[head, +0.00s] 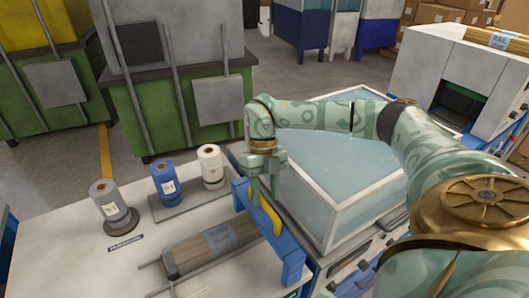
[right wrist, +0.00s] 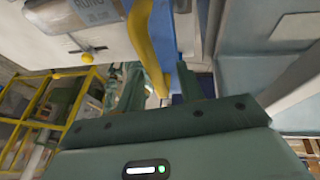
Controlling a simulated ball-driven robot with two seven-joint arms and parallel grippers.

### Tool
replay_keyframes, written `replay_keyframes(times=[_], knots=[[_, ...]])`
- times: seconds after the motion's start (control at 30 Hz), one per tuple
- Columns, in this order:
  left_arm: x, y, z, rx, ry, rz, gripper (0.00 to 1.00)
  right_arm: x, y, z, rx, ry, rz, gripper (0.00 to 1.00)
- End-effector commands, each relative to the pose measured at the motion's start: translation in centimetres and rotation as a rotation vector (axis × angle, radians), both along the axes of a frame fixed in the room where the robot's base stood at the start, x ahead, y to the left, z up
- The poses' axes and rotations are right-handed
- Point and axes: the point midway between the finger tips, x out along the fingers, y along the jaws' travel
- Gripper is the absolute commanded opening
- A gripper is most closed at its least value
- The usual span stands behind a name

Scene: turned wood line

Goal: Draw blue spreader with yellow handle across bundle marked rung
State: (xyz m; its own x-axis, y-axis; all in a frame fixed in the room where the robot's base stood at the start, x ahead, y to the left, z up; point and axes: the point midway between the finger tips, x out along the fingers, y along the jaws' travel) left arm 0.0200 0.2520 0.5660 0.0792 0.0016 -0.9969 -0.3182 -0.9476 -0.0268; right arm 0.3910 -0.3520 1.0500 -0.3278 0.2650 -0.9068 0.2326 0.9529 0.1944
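The blue spreader (head: 290,252) stands as a long upright piece along the right side of the white table, with its curved yellow handle (head: 268,220) on its near face. The wrapped bundle (head: 188,255) of wooden pieces lies just left of it. Its pale blue label reads RUNG in the right wrist view (right wrist: 92,13). My right gripper (head: 265,190) points down at the spreader's top. In the right wrist view the yellow handle (right wrist: 148,45) lies between its parted fingers (right wrist: 160,88), and I see no firm contact. My left gripper is out of view.
Grey (head: 106,199), blue (head: 164,180) and white (head: 210,165) rolls stand on the table's back left. A pale-blue-topped case (head: 350,130) sits right of the spreader. A bundle labelled RAIL (head: 497,40) lies on a white machine at the far right.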

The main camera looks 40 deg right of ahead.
Motion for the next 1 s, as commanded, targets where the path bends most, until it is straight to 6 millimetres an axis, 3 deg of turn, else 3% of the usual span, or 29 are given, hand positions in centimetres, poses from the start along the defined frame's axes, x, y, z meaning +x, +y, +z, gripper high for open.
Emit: replay_keyframes(times=[0.17, 0.27, 0.7, 1.0], knots=[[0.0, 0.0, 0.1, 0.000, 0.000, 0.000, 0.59, 0.4, -0.2, 0.8, 0.001, -0.002, 0.000, 0.38], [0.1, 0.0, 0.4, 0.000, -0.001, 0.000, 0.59, 0.9, -0.7, 2.5, 0.000, -0.004, -0.001, 0.38], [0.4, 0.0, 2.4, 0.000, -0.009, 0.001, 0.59, 4.5, -3.8, 12.8, 0.000, -0.004, -0.003, 0.38], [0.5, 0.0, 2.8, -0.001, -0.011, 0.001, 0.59, 5.3, -4.6, 14.8, 0.001, 0.000, 0.000, 0.38]])
